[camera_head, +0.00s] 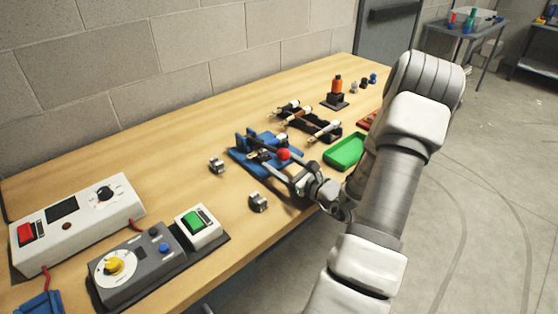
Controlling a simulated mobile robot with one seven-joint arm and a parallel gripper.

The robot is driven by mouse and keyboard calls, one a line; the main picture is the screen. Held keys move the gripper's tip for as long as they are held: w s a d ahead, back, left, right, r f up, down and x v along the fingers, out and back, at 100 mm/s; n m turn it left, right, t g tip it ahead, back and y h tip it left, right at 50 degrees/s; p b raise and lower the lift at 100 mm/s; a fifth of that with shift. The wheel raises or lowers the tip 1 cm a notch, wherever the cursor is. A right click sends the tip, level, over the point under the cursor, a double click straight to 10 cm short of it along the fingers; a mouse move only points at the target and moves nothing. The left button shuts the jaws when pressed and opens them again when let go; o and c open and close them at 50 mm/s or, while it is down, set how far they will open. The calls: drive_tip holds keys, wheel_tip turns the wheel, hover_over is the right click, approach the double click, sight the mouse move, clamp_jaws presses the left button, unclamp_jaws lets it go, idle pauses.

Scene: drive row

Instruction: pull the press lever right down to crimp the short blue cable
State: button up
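The blue press (240,158) stands on the workbench in the middle of the view. Its lever carries a red ball knob (283,154) on the side toward my arm. My gripper (298,181) is low over the bench just in front of the press, a little below and right of the knob in the picture. I cannot tell whether it touches the lever. Its fingers are small and partly hidden, so their opening is unclear. The short blue cable cannot be made out against the blue press.
Small metal parts (217,165) lie left and in front of the press. A dark rack (312,127), a green tray (345,151) and an orange-topped device (336,91) stand beyond it. Control boxes (130,266) fill the near left. A block wall runs behind the bench (180,130).

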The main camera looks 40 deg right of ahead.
drive_tip(key=shift+s+r, duration=0.1)
drive_tip(key=s+d, duration=0.2)
drive_tip(key=s, duration=1.5)
drive_tip(key=shift+p, duration=0.4)
